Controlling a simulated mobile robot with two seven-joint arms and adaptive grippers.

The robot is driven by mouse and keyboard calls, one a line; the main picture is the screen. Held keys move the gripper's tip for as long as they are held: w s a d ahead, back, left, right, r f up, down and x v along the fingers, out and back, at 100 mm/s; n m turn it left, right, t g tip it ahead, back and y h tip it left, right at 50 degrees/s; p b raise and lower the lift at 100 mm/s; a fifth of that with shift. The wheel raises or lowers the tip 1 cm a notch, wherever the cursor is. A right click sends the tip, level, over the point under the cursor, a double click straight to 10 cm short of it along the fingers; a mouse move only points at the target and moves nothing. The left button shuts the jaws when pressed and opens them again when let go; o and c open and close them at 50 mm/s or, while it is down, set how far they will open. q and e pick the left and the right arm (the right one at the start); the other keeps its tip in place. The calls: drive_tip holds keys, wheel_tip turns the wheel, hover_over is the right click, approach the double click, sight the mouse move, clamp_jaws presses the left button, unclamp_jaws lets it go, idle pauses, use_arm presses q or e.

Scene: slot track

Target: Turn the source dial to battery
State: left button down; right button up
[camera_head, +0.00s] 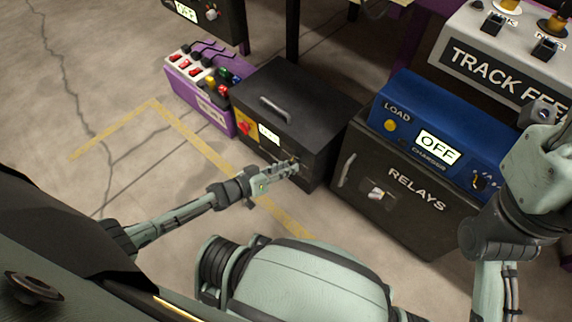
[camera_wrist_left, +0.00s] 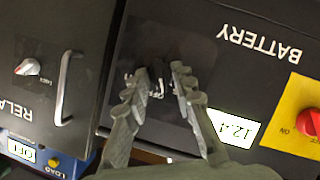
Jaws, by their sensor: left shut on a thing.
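The black battery box (camera_head: 290,110) stands on the floor in the middle of the head view. It fills much of the left wrist view, upside down, with its BATTERY lettering (camera_wrist_left: 258,42). My left gripper (camera_head: 292,164) is at its front face, to the right of its display. In the left wrist view my left gripper (camera_wrist_left: 157,85) is shut on a small dark knob (camera_wrist_left: 157,72), which I take to be the source dial. The fingers cover most of it, so its pointer and markings cannot be read.
The battery box carries a lit display (camera_wrist_left: 235,128) and a red switch (camera_wrist_left: 310,122) on a yellow plate. A black RELAYS box (camera_head: 408,200) with a blue charger (camera_head: 455,120) reading OFF stands close to the right. A purple switch unit (camera_head: 205,100) stands left. Floor in front is clear.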

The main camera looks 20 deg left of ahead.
idle(0.4)
use_arm(q)
drive_tip(key=c, duration=1.6)
unclamp_jaws()
drive_tip(key=shift+c, duration=0.2)
drive_tip(key=shift+s+a, duration=0.1)
drive_tip(key=shift+s, duration=0.05)
drive_tip(key=v, duration=1.2)
